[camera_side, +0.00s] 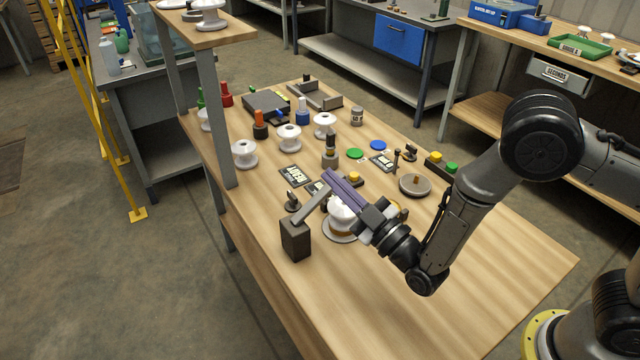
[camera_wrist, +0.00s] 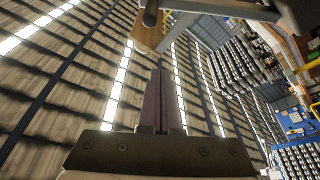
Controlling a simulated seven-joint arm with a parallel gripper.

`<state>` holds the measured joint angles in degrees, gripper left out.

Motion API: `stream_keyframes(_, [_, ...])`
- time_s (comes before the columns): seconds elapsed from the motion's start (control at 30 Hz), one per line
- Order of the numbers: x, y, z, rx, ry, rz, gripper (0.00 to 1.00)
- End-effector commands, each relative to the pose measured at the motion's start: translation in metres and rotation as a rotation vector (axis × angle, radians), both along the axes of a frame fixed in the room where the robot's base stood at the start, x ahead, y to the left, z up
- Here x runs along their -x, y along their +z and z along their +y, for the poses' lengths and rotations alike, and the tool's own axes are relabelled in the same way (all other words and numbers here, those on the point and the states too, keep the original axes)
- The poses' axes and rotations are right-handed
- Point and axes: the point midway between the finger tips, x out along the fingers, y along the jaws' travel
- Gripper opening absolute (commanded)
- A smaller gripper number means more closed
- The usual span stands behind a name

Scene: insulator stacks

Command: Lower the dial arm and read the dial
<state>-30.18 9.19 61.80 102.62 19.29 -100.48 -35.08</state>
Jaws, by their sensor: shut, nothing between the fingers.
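A dark block (camera_side: 295,239) stands near the front left edge of the table, and a grey arm (camera_side: 311,208) slants from its top up and right toward my fingers; I take it for the dial arm. My gripper (camera_side: 331,178) has its purple fingers together, pointing up and left, beside the grey arm's far end; touching or apart I cannot tell. A white insulator (camera_side: 341,219) on a round base sits behind and below the fingers, partly hidden. No dial face is readable. In the wrist view my shut fingers (camera_wrist: 160,74) point at the roof, with a grey bar (camera_wrist: 225,9) above.
Small dark cards (camera_side: 290,173), a block with a yellow button (camera_side: 353,178) and a round grey dish (camera_side: 415,185) lie nearby. Several white insulators (camera_side: 289,137) stand farther back. A shelf post (camera_side: 215,130) rises at the left edge. The right front table is clear.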

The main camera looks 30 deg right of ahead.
Motion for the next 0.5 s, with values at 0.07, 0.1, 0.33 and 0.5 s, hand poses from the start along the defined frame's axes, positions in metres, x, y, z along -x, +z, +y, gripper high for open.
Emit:
stream_keyframes(0.07, [0.000,-0.005,-0.009,-0.072,-0.001,0.000,0.00])
stream_keyframes(0.1, [0.000,-0.008,-0.013,-0.111,-0.002,0.000,0.00])
stream_keyframes(0.33, [0.000,-0.025,-0.035,-0.329,-0.001,0.000,0.00])
stream_keyframes(0.5, [0.000,-0.040,-0.048,-0.488,-0.001,-0.001,0.00])
